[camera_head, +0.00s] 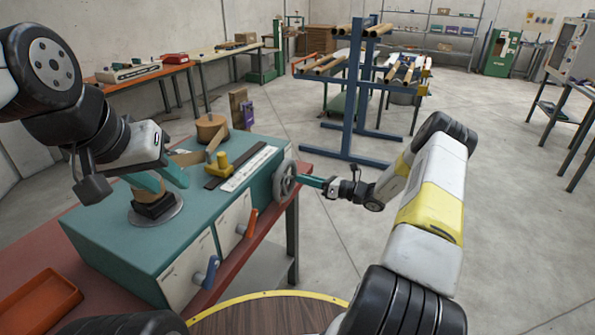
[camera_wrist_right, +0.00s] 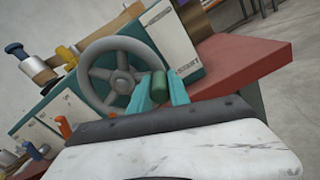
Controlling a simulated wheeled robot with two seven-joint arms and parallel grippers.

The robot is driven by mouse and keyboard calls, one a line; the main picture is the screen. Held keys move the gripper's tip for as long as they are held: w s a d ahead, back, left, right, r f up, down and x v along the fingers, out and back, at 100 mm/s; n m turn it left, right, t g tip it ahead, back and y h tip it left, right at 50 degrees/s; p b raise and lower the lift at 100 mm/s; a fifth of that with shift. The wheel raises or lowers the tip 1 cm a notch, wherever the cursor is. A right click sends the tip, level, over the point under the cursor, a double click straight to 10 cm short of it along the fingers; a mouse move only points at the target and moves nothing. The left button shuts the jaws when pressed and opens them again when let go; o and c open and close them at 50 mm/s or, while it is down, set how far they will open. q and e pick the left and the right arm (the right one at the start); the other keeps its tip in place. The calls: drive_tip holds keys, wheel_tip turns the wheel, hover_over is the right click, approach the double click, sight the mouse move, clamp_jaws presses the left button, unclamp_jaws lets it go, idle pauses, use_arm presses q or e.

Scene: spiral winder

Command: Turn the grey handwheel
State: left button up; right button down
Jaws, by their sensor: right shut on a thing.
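The grey handwheel (camera_head: 284,186) stands on the right end of the teal winder (camera_head: 120,233). In the right wrist view the handwheel (camera_wrist_right: 119,77) shows its spokes, hub and a dark green handle (camera_wrist_right: 160,86) by its rim. My right gripper (camera_head: 312,182) reaches the wheel from the right. In the wrist view its teal fingers (camera_wrist_right: 161,92) lie on either side of the handle, shut on it.
An orange lever (camera_head: 246,226) and a blue lever (camera_head: 208,272) stick out from the winder's front. A yellow part (camera_head: 217,165) and a brown roll (camera_head: 210,129) are on top. An orange tray (camera_head: 38,303) lies on the red bench at left. A blue rack (camera_head: 350,100) stands behind. Open floor lies right.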

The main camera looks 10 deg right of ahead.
sight(283, 201)
drive_tip(key=shift+f, duration=0.1)
drive_tip(key=shift+s+f+m, duration=0.15)
drive_tip(key=shift+f+m, duration=0.3)
drive_tip(key=shift+m, duration=0.55)
drive_tip(key=s+a+f+m, duration=0.1)
drive_tip(key=s+a+m, duration=0.2)
drive_tip(key=m, duration=0.7)
drive_tip(key=s+a+f+m, duration=0.1)
drive_tip(key=s+a+m, duration=0.2)
drive_tip(key=m, duration=0.7)
drive_tip(key=shift+s+f, duration=0.15)
drive_tip(key=shift+s, duration=1.1)
drive_tip(key=c, duration=1.2)
unclamp_jaws()
drive_tip(key=shift+c, duration=0.2)
